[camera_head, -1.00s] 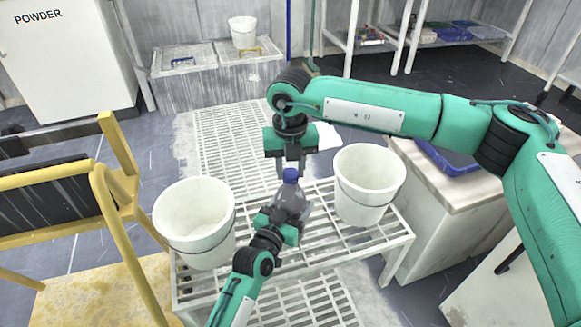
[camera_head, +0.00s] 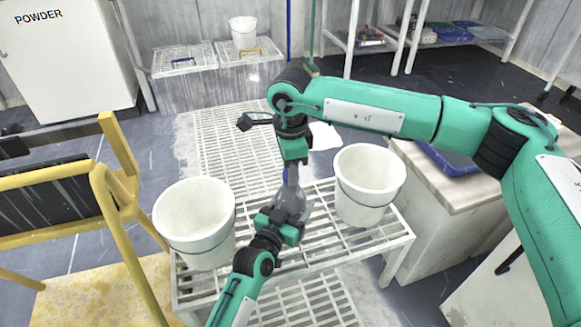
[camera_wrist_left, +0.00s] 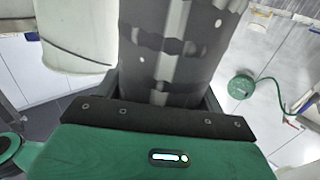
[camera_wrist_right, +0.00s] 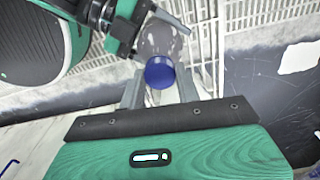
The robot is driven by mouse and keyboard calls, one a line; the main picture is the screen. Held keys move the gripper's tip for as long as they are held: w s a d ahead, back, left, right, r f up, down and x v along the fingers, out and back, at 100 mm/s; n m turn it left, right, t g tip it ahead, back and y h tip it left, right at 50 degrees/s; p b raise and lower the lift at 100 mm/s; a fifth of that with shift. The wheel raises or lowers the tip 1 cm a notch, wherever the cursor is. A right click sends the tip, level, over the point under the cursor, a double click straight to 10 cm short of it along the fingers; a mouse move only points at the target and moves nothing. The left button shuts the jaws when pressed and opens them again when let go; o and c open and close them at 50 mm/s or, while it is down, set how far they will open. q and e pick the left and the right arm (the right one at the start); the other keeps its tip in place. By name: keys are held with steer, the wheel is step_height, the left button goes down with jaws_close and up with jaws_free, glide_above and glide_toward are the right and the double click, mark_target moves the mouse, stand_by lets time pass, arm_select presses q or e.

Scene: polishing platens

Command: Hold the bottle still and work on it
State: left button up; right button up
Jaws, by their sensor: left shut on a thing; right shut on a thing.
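The bottle (camera_head: 287,205) is a clear, greyish bottle standing upright above the white slatted bench, between two white buckets. My left gripper (camera_head: 284,220) is shut on the bottle's body from the front; the bottle fills the left wrist view (camera_wrist_left: 170,50). My right gripper (camera_head: 291,176) comes down from above and is shut at the bottle's top. In the right wrist view the blue cap (camera_wrist_right: 159,74) sits between the right fingers (camera_wrist_right: 160,88), with the clear bottle beyond it. In the head view the cap is mostly hidden by the right gripper.
A white bucket (camera_head: 200,240) stands left of the bottle and another bucket (camera_head: 366,195) stands right, both on the slatted bench (camera_head: 330,245). A yellow-framed chair (camera_head: 110,215) is at the left. A counter (camera_head: 455,195) stands at the right.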

steer(key=n, duration=0.4)
steer(key=shift+n, duration=0.4)
steer(key=n, duration=1.8)
steer(key=shift+n, duration=0.3)
steer(key=shift+r, duration=0.35)
steer(key=shift+r, duration=0.85)
